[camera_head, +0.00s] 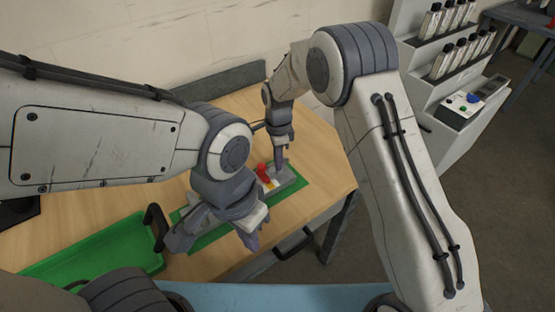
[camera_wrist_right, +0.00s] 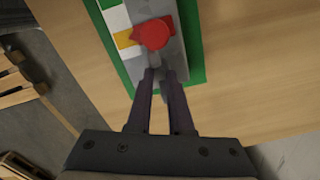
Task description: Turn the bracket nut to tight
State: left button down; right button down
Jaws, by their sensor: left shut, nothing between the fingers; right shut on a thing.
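The bracket nut shows as a red round part with a pointed side (camera_wrist_right: 153,33) in the right wrist view, and it is a small red shape (camera_head: 263,170) in the head view. Its point is over the yellow band of a white, yellow and green scale (camera_wrist_right: 122,39). My right gripper (camera_wrist_right: 160,72) is shut on a small grey piece just below the red part, which looks like the nut's handle. The fingertips partly hide it. My left gripper (camera_head: 251,242) is shut and empty, in front of the grey bracket base (camera_head: 288,184).
The base lies on a green mat (camera_wrist_right: 192,50) on the wooden table (camera_head: 322,170). A green tray (camera_head: 95,258) with a black handle is at the left. A grey rack of bottles (camera_head: 440,70) stands at the back right. The table's right side is clear.

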jog(key=shift+r+m, duration=0.1)
jog(key=shift+m, duration=0.5)
jog(key=c, duration=0.8)
grip_release()
notch_tip(320, 180, up, 10)
jog(key=b, duration=0.2)
jog(key=shift+r, duration=0.15)
jog(key=shift+s, duration=0.1)
